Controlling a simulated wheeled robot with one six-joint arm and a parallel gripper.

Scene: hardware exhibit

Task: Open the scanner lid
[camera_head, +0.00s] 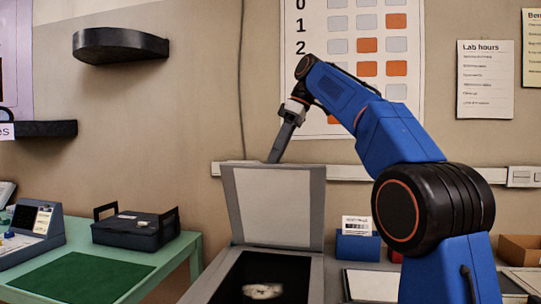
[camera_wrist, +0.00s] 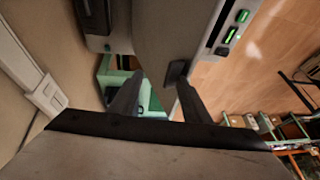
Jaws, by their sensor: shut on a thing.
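The scanner (camera_head: 208,284) stands low in the middle of the head view. Its lid (camera_head: 278,208) is raised steeply, nearly upright, with its pale inner panel facing the camera. The dark scanning bed (camera_head: 232,280) is exposed below, with a pale, irregular object (camera_head: 262,291) on it. My gripper (camera_head: 275,157) reaches down from above to the lid's top edge and is shut on the lid there. In the wrist view the lid (camera_wrist: 150,155) fills the bottom, its dark edge crossing in front of my gripper's fingers. The exact contact is hidden.
A green table (camera_head: 175,258) on the left holds a dark case (camera_head: 137,229) and a device (camera_head: 35,235). A blue box with a card (camera_head: 357,245) stands right of the lid. The wall and its white rail (camera_head: 345,173) are close behind the lid.

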